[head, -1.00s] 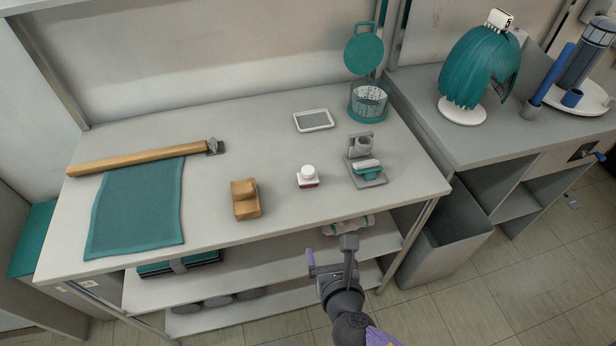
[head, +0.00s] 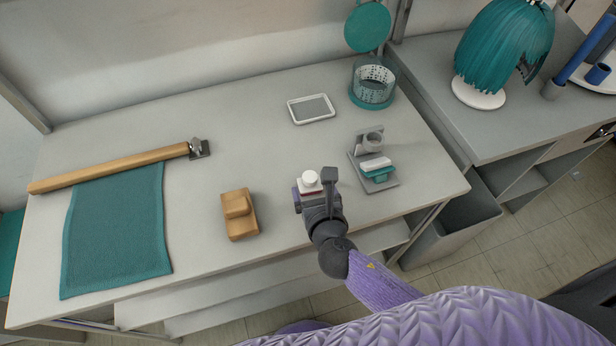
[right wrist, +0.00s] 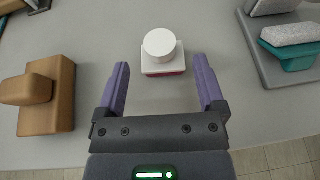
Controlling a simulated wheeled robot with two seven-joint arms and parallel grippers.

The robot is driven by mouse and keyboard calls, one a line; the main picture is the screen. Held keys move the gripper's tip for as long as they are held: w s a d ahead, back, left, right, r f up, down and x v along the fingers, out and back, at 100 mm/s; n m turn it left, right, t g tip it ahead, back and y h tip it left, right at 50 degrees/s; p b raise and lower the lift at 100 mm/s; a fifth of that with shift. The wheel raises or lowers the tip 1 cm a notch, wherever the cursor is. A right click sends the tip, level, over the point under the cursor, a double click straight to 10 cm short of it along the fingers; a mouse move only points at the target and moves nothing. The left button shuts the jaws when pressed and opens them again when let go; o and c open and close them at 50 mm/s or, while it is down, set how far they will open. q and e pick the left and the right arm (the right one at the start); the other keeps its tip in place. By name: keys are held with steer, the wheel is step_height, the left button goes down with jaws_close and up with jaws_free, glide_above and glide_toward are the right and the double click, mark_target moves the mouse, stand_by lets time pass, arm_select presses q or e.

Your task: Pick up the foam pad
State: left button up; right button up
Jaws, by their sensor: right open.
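A small block with a round white knob and a red lower edge (head: 310,180), apparently the foam pad, stands upright on the grey table. It also shows in the right wrist view (right wrist: 159,48), just ahead of and partly between the fingertips. My right gripper (head: 314,186) is open and empty at the table's front part, with its two purple-lined fingers (right wrist: 161,70) either side of the block's near part. A gap shows on both sides. The gripper hides part of the block in the head view. My left gripper is not in view.
A tan wooden block (head: 239,222) lies left of the gripper. A grey stand with a teal-and-white block (head: 377,172) is close on the right. A white-rimmed tray (head: 311,109) and mesh basket (head: 372,86) stand behind. A teal cloth (head: 117,230) lies left.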

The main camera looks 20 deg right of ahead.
mark_target(308, 173)
steer(key=b+x, duration=0.2)
steer(key=x, duration=0.4)
steer(key=shift+r, duration=0.15)
steer(key=shift+w, duration=0.1)
steer(key=shift+d+r, duration=0.1)
steer(key=shift+c, duration=0.4)
jaws_close()
